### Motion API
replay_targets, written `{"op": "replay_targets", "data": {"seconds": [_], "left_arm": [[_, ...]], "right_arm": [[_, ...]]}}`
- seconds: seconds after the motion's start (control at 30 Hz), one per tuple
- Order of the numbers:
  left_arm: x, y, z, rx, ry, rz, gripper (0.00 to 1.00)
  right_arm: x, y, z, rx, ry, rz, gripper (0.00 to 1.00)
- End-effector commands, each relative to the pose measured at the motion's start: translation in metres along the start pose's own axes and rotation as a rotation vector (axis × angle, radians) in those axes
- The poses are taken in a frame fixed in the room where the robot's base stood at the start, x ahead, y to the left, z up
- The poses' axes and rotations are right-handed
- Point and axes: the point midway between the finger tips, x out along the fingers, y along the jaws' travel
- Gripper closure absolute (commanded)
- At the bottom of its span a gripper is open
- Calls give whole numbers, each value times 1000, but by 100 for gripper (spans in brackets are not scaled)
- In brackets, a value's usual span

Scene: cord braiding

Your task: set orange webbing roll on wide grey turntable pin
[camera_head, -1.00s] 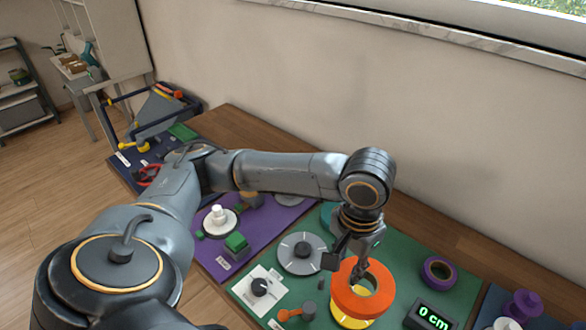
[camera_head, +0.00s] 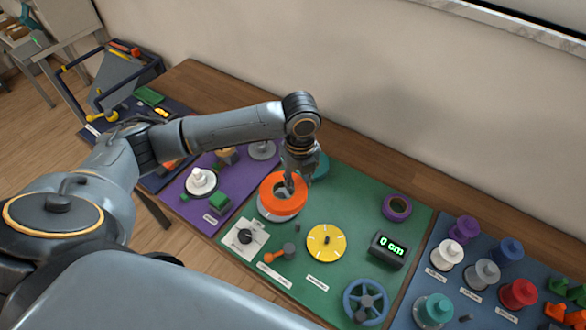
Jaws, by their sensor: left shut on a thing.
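The orange webbing roll (camera_head: 283,206) is a thick ring with a wide hole, in the middle of the head view. My left gripper (camera_head: 290,186) comes down from above and is shut on the roll's wall. The roll covers most of the wide grey turntable (camera_head: 268,216); a rim of that disc shows below the roll's front left side. The turntable's pin is hidden by the roll and the gripper. I cannot tell whether the roll rests on the disc or hangs just above it. My right gripper is not in view.
A yellow turntable (camera_head: 326,243) lies to the right on the green mat (camera_head: 350,206). A purple roll (camera_head: 397,207), a display reading 0 cm (camera_head: 388,249) and a blue handwheel (camera_head: 365,302) are farther right. A teal object (camera_head: 319,166) is close behind the gripper. Several spools stand at far right.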

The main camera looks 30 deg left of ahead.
Motion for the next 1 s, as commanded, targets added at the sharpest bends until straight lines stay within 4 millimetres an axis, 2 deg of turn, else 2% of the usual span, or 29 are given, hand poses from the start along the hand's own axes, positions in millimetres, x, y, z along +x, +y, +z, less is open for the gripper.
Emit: {"op": "replay_targets", "data": {"seconds": [0.03,0.2,0.4,0.67,1.0], "left_arm": [[-3,1,3,89,2,3,100],[3,2,14,389,2,1,100],[9,4,22,590,0,-1,100],[22,5,23,636,0,-1,100],[56,5,23,634,-1,0,100]], "right_arm": [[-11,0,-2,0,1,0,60],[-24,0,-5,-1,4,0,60],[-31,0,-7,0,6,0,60],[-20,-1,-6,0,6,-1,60],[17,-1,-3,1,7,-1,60]]}}
